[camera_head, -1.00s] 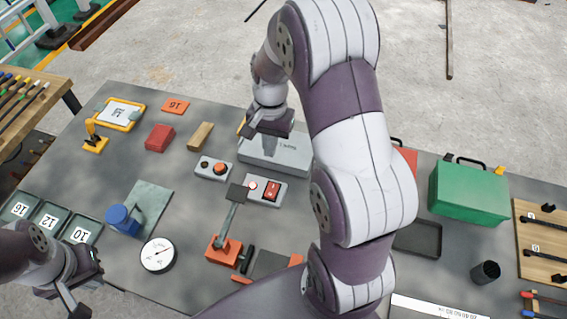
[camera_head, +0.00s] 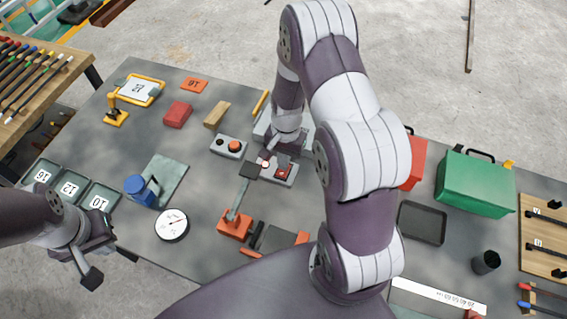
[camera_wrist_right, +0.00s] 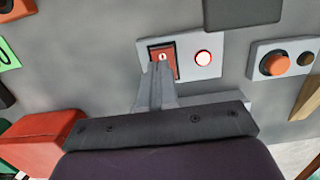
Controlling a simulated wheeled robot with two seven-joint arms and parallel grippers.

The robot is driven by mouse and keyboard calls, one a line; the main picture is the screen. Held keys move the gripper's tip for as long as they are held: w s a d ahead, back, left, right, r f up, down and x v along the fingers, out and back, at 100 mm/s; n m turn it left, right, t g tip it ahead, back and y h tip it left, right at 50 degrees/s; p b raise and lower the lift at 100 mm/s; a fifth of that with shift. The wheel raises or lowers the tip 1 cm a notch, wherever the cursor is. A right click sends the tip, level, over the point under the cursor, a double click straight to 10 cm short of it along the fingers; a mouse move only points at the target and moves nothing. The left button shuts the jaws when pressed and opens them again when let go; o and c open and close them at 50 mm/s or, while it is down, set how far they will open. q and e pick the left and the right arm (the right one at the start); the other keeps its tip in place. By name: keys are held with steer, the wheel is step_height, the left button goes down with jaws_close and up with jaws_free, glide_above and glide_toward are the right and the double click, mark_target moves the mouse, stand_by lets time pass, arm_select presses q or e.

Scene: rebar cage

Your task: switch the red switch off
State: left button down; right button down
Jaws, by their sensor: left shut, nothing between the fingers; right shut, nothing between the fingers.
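The red switch (camera_head: 283,172) is a red rocker on a light grey box (camera_head: 290,181), with a small round red-rimmed light (camera_head: 265,164) beside it that looks lit. In the right wrist view the red rocker (camera_wrist_right: 162,51) shows a white mark, and the light (camera_wrist_right: 203,57) sits to its right. My right gripper (camera_wrist_right: 158,68) is shut, its fingertips over the lower part of the rocker; I cannot tell whether they touch it. In the head view my right gripper (camera_head: 268,156) partly covers the switch box. My left gripper (camera_head: 91,274) is shut and empty near the table's front-left edge.
A control box with an orange button (camera_head: 228,146) stands left of the switch box. A toggle clamp with an orange base (camera_head: 235,224) reaches close to the switch box. A grey case (camera_head: 262,128) lies behind, partly hidden by my right arm. A green toolbox (camera_head: 475,185) stands right.

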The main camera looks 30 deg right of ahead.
mark_target(283, 174)
step_height(283, 174, down, 2)
steer(key=shift+a+f, duration=0.1)
steer(key=shift+f, duration=0.15)
arm_select(q)
steer(key=shift+r, duration=0.35)
arm_select(e)
steer(key=shift+s+f, duration=0.1)
steer(key=shift+f, duration=0.25)
steer(key=shift+s+a+f, duration=0.25)
steer(key=shift+s+f, duration=0.05)
steer(key=shift+s, duration=0.05)
steer(key=shift+s+r, duration=0.1)
steer(key=shift+s, duration=0.2)
arm_select(q)
steer(key=shift+s+a+f, duration=0.15)
steer(key=shift+s+a, duration=0.25)
steer(key=shift+a, duration=0.05)
arm_select(e)
steer(key=shift+w+d+r, duration=0.1)
steer(key=shift+w+d, duration=0.1)
steer(key=shift+w, duration=0.35)
